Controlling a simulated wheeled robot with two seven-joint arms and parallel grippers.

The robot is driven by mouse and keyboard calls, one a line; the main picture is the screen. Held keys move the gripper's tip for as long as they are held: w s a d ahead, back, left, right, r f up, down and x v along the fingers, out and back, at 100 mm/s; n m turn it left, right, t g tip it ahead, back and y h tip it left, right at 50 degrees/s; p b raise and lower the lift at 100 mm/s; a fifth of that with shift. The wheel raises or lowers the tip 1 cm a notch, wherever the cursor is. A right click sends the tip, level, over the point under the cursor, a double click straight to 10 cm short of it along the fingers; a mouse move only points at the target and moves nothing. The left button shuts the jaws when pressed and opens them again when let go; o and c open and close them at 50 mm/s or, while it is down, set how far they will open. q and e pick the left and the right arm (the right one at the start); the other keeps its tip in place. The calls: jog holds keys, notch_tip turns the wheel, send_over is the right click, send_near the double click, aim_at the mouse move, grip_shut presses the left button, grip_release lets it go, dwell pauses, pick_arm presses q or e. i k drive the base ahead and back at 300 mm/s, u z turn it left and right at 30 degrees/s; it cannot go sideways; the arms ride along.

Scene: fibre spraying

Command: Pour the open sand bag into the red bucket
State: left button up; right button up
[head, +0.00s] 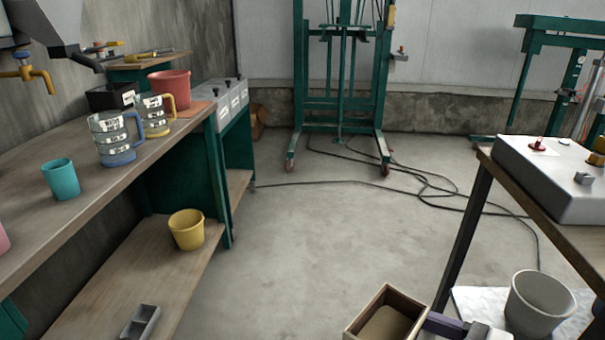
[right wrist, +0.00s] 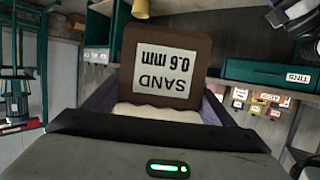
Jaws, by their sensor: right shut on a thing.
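The open sand bag (head: 385,318) is a brown, box-shaped container at the bottom of the head view, with tan sand visible inside. In the right wrist view the bag (right wrist: 165,45) shows a white label reading SAND 0.6 mm, upside down in the picture. My right gripper (head: 428,323) is shut on the bag and holds it out over the aisle floor. The red bucket (head: 169,87) stands at the far end of the left workbench, well away from the bag. Its inside is mostly hidden. My left gripper is in neither view.
The left workbench (head: 130,172) also carries measuring jugs (head: 115,140), a teal cup (head: 61,180) and a black box (head: 110,97). A yellow bucket (head: 187,229) is on its lower shelf. A grey bucket (head: 540,303) stands lower right. The middle floor is clear except for cables (head: 425,185).

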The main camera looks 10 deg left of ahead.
aim_at(176, 83)
jog(key=i, duration=3.15)
jog(key=u, duration=2.9)
